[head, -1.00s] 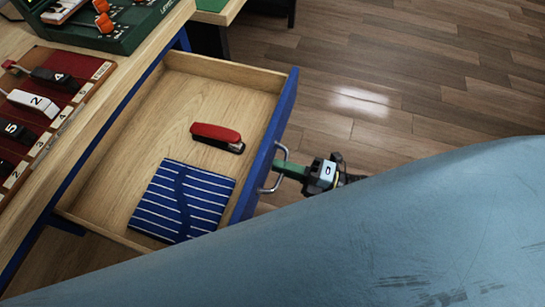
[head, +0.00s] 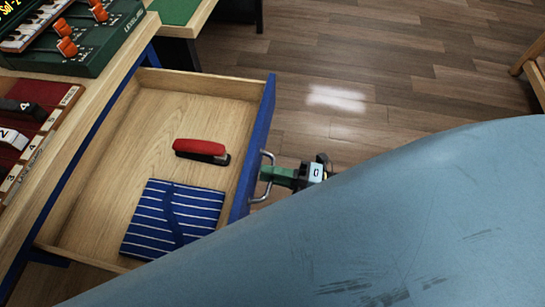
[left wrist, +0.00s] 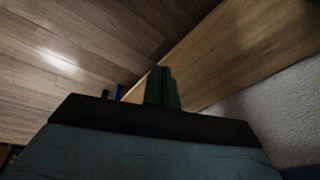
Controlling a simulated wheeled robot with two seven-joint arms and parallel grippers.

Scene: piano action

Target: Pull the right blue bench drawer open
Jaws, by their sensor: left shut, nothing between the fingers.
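The right blue bench drawer (head: 262,130) stands well open in the head view, with a blue front and a bare wooden inside. Its metal handle (head: 267,158) is on the outer face of the front. My right gripper (head: 272,174) has its green fingers at the handle and appears shut on it; the fingertips are small in view. My left gripper (left wrist: 162,88) shows in the left wrist view, its green fingers together and empty. It is out of the head view.
A red stapler (head: 202,150) and a blue striped cloth or notebook (head: 172,218) lie in the drawer. A green keyboard device (head: 100,55) and a red board with numbered keys (head: 50,95) are on the bench. Wooden floor (head: 400,80) beyond the drawer is open. My arm covers the lower right.

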